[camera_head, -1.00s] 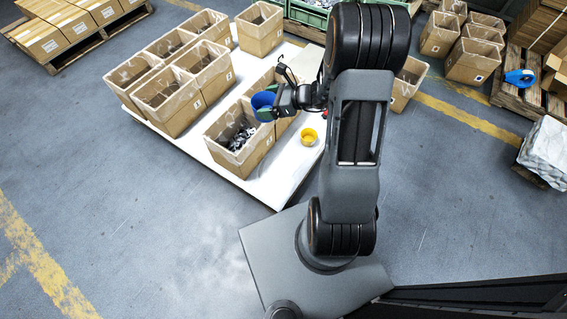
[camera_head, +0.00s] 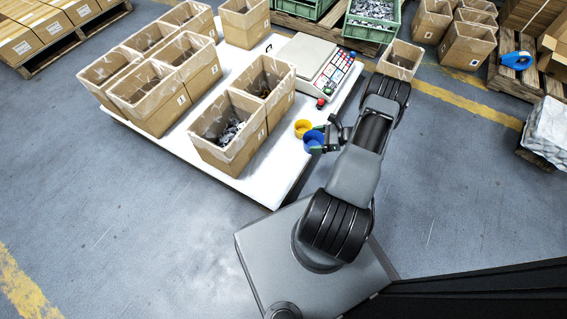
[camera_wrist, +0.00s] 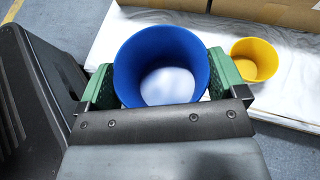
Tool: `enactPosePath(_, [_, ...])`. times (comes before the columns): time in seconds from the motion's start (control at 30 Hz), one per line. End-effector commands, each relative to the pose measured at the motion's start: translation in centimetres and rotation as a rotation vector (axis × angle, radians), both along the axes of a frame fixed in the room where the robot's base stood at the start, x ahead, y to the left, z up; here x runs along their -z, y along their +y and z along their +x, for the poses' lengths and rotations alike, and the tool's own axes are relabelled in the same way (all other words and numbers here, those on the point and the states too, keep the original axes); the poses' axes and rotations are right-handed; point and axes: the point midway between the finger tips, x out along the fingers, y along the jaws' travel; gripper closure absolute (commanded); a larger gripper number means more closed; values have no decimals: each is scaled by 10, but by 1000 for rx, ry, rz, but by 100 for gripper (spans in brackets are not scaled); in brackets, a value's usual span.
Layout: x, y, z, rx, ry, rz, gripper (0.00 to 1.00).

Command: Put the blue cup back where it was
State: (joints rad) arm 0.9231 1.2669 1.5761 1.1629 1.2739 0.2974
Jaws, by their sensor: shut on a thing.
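The blue cup (camera_head: 313,140) is upright in my gripper (camera_head: 322,143), near the right edge of the white table (camera_head: 284,187). In the wrist view the green finger pads of my gripper (camera_wrist: 161,84) press on both sides of the blue cup (camera_wrist: 162,52). The cup looks empty, with a pale patch at its bottom. A yellow cup (camera_head: 302,127) stands on the table just beyond it. The yellow cup also shows to the right in the wrist view (camera_wrist: 254,60), apart from the blue one. I cannot tell whether the blue cup's base touches the table.
Cardboard boxes (camera_head: 228,150) with dark metal parts stand left of the cups. A scale (camera_head: 303,55) and a panel of coloured pieces (camera_head: 336,72) lie farther back. Green crates (camera_head: 371,22) are behind the table. A narrow strip of bare table lies in front of the boxes.

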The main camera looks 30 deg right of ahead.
Motion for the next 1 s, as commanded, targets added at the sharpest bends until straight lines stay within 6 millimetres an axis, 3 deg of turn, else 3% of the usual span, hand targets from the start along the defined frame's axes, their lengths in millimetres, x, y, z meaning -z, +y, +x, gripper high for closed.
enactPosePath(0.3, [40,74,28,-6,2,3,42])
enactPosePath(0.4, [59,87,33,-4,3,2,42])
enactPosePath(0.6, [80,105,41,-2,2,2,42])
enactPosePath(1.0, [99,120,47,-2,2,2,42])
